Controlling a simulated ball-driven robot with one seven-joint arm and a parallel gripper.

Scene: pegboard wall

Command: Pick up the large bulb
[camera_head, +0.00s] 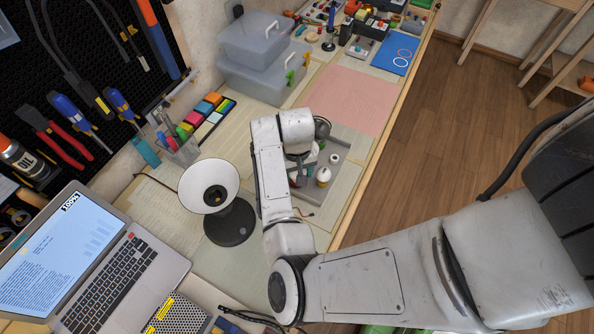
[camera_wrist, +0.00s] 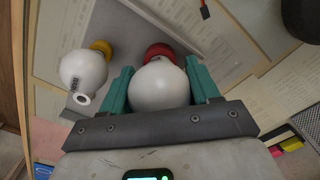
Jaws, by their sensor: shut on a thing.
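My gripper (camera_wrist: 160,72) has teal fingers, one on each side of a round white bulb with a red base (camera_wrist: 160,88). It is shut on this bulb, which looks like the larger one in the wrist view. A second white bulb with a yellow base and dark print (camera_wrist: 84,70) lies to the left, apart from the fingers. In the head view my gripper is over the grey tray (camera_head: 345,150), mostly hidden by my arm. The held bulb cannot be made out there. A white bulb (camera_head: 323,176) shows on the tray beside my arm.
A lamp with a white shade (camera_head: 209,186) stands close left of my arm. A laptop (camera_head: 100,270), a pen holder (camera_head: 178,150) and clear boxes (camera_head: 262,60) are farther left and behind. A pink mat (camera_head: 347,98) beyond the tray is bare.

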